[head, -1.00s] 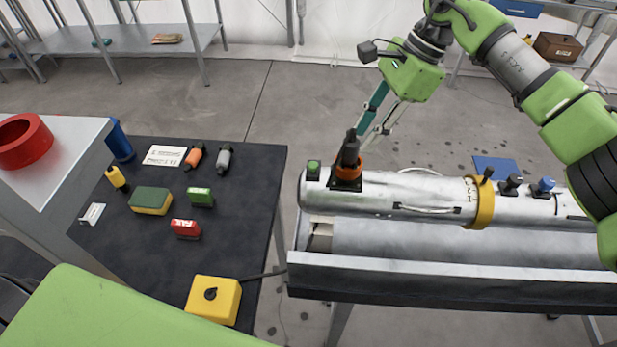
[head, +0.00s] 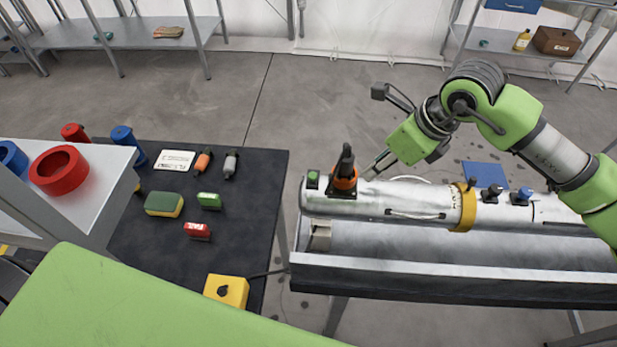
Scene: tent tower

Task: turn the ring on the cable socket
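The cable socket stands near the left end of a silver cylinder (head: 390,203). It has a black square base, an orange ring (head: 345,183) and a black connector (head: 347,160) standing upright in it. My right gripper (head: 368,172) comes in from the right, low beside the ring. Its grey fingertips reach close to the ring's right side. Whether they touch it, and how far apart they are, I cannot tell. My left gripper is out of view.
A yellow band (head: 467,205) with a black knob circles the cylinder, with black and blue connectors (head: 521,196) further right. A green button (head: 312,179) sits left of the socket. The cylinder rests in a grey trough (head: 430,272). A dark table (head: 240,190) with small items stands left.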

